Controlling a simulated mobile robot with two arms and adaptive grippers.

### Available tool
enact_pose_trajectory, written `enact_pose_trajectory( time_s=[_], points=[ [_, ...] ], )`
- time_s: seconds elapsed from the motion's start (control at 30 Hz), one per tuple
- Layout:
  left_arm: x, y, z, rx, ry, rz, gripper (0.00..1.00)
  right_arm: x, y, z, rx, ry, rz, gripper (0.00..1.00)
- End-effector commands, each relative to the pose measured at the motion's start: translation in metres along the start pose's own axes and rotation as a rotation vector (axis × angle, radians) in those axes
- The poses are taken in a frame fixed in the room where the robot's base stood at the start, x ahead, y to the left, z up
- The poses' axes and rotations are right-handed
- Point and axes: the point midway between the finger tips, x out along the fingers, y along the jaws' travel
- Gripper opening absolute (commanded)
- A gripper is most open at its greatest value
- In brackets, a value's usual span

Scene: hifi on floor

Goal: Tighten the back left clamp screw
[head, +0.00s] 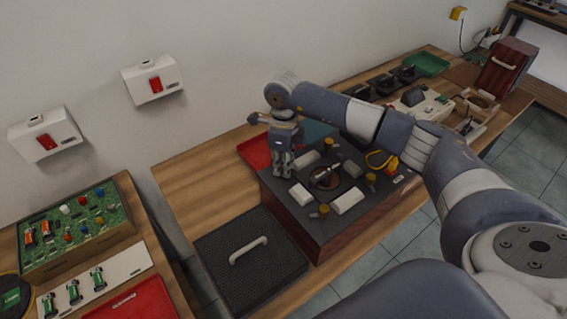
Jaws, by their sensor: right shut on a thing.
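A box-shaped device (285,206) with a dark top and wooden sides stands on the wooden table. Its top has a round black centre part (325,178), pale blocks (347,200) and brass-coloured clamp screws: one near the front (323,210), one at the right (370,178) and one at the back (329,142). My right gripper (283,172) reaches over from the right and points down at the device's left corner. It is shut on the back left clamp screw, which its fingers hide. My left gripper is out of view.
A black lid with a pale handle (248,250) lies left of the device. A red tray (255,151) is behind it. A yellow-red cable item (384,162) lies on its right side. A second table with a green circuit board (75,228) stands at the left.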

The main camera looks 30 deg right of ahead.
Motion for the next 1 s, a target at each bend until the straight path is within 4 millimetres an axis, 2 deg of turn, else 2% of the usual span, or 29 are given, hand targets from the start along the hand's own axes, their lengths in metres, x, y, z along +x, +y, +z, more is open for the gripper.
enact_pose_trajectory(
  time_s=[0.37,1.0],
  points=[
    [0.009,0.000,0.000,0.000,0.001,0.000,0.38,0.001,0.000,0.000,0.149,-0.001,-0.001,0.00],
    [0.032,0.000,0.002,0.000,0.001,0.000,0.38,0.000,-0.001,0.000,0.740,-0.002,-0.001,0.00]
  ],
)
